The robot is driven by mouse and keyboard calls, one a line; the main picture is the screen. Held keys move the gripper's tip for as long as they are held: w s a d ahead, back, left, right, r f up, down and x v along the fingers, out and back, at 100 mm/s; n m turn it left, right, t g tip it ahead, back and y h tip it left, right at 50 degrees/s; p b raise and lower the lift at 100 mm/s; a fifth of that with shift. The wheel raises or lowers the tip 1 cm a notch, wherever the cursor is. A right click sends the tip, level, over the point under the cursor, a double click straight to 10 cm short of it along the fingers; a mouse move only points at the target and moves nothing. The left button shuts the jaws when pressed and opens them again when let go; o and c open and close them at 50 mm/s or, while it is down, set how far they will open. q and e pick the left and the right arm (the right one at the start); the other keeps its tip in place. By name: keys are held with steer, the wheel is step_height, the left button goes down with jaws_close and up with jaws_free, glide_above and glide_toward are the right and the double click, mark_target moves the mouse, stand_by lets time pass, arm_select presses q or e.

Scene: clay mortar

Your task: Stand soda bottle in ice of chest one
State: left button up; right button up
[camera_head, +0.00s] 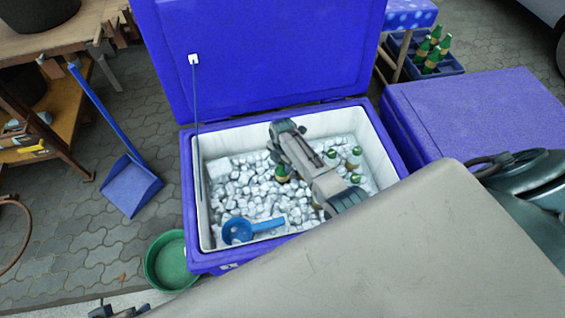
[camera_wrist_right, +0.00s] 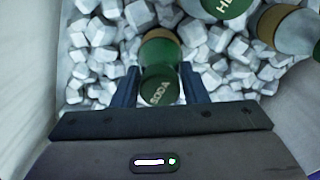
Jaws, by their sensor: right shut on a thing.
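The soda bottle (camera_wrist_right: 160,52) is green with a tan band, and its cap reads SODA. In the right wrist view it is between the fingers of my right gripper (camera_wrist_right: 158,88), which is shut on it. In the head view the bottle (camera_head: 281,174) shows beside my right gripper, inside the open blue chest (camera_head: 188,215). It looks about upright among the white ice cubes (camera_head: 245,185); its lower end is hidden. Dark parts at the bottom left edge look like my left gripper (camera_head: 120,311), too cut off to read.
Other bottles (camera_head: 354,157) stand in the ice to the right. A blue scoop (camera_head: 238,230) lies at the front of the ice. The chest's raised lid (camera_head: 260,50) is behind. A second blue chest (camera_head: 480,110) is closed at right. A green basin (camera_head: 170,262) sits front left.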

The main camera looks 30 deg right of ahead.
stand_by(0.5)
steer(key=shift+f, duration=0.45)
steer(key=o, duration=1.5)
steer(key=shift+o, duration=0.2)
